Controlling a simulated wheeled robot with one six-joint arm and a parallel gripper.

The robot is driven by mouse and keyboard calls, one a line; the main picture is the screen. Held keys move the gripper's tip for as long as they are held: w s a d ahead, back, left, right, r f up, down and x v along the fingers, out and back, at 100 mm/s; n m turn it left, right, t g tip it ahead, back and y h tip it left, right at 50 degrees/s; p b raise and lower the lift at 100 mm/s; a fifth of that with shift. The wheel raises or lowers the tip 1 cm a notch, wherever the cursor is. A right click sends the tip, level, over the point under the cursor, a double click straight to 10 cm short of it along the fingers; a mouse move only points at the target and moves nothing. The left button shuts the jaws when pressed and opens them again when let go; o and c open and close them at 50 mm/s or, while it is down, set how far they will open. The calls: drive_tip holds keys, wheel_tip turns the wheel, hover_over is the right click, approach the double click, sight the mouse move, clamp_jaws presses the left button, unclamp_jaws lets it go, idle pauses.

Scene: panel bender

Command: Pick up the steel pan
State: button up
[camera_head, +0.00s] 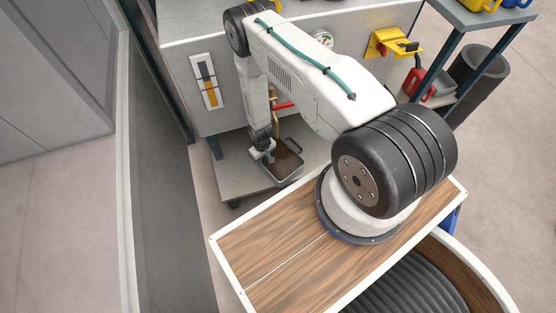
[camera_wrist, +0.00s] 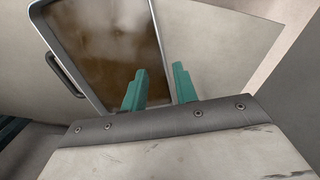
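The steel pan (camera_head: 284,178) is a grey rectangular tray with brown liquid in it, on the low grey shelf under the machine. In the wrist view the pan (camera_wrist: 76,64) fills the upper left, with a dark handle (camera_wrist: 64,75) on its left side. My gripper (camera_head: 263,153) is at the pan's left edge in the head view. In the wrist view my gripper (camera_wrist: 159,88) shows two green fingers apart with nothing gripped. One finger overlaps the pan's inside and the other is outside its right rim. I cannot tell if they touch the rim.
The low shelf (camera_head: 235,172) has bare room left of the pan. The machine cabinet (camera_head: 180,70) stands above and behind it. A side rack with a red can (camera_head: 416,84) and a dark bin (camera_head: 480,80) are right.

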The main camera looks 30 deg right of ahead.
sight(264, 171)
drive_tip(key=f, duration=0.9)
drive_tip(key=shift+w+a+f, duration=0.1)
drive_tip(key=shift+a, duration=0.15)
clamp_jaws()
